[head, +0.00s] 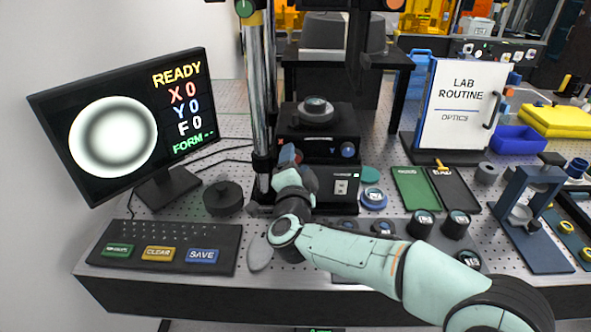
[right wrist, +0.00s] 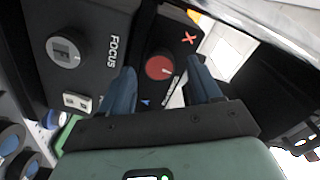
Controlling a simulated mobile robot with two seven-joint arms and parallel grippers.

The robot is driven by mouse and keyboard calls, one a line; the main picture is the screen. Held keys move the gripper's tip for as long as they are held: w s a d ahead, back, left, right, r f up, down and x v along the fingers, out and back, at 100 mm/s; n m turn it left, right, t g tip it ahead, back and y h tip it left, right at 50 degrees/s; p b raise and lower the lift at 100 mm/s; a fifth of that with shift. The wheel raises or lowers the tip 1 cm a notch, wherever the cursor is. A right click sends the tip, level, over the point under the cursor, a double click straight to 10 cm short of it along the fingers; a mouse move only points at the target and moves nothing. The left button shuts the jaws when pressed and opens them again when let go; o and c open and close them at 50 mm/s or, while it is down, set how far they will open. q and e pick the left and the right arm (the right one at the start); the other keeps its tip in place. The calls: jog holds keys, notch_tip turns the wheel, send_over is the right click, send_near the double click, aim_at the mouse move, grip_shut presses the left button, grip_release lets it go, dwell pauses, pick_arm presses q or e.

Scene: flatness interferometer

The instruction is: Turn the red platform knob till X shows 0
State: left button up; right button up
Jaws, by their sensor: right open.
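The red platform knob (right wrist: 160,66) shows in the right wrist view, a round knob with a white pointer line, beside a red X mark (right wrist: 190,38). In the head view the knob is mostly hidden by my right gripper (head: 289,157). In the wrist view my right gripper (right wrist: 161,72) is open, one blue finger on each side of the knob; I cannot tell whether they touch it. The monitor (head: 120,128) reads READY, X 0, Y 0, F 0 and FORM with dashes, next to a round ring pattern. My left gripper is not in view.
A blue knob (head: 347,149) sits to the right on the same black instrument (head: 318,118). A focus dial (right wrist: 64,50) is close by in the wrist view. A button panel (head: 160,246) lies at the front left. Green and black trays (head: 412,190) stand to the right.

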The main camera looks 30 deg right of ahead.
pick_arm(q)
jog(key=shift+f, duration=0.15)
pick_arm(e)
jog(key=v, duration=1.3)
jog(key=shift+s, duration=0.2)
dwell(1.0)
